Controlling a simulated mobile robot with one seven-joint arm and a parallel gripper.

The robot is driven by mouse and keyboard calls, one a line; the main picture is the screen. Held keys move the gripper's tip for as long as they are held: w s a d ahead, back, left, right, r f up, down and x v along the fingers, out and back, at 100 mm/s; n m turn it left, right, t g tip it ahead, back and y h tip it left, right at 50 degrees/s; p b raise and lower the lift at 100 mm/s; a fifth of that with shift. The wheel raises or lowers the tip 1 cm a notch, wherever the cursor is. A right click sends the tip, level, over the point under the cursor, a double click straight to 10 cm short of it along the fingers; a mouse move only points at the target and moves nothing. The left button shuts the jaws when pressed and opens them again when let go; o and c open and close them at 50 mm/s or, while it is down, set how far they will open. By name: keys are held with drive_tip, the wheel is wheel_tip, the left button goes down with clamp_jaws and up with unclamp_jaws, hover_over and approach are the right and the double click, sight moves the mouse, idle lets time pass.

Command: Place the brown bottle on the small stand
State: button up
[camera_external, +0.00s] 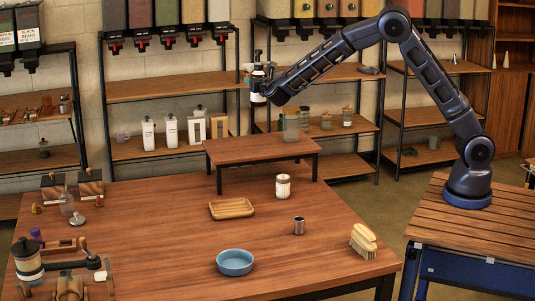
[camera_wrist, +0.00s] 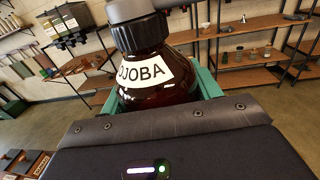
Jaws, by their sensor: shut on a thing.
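The brown bottle (camera_wrist: 150,68), with a black cap and a white label reading "JOBA" or similar, is held between the teal fingers of my gripper (camera_wrist: 160,95). In the external view the dark bottle (camera_external: 257,86) is high in the air, above and a little left of the stand's middle. My gripper (camera_external: 264,84) is shut on it there, and the bottle looks about upright. The small stand (camera_external: 250,150) is a low wooden table with dark legs on the large table. A clear gap lies between bottle and stand.
Shelves stand behind.

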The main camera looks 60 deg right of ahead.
wheel_tip(320, 180, down, 16)
drive_tip(key=shift+r, duration=0.2)
idle(0.4)
drive_tip(key=shift+f, duration=0.15)
drive_tip(key=o, duration=1.4)
drive_tip(key=shift+c, duration=0.2)
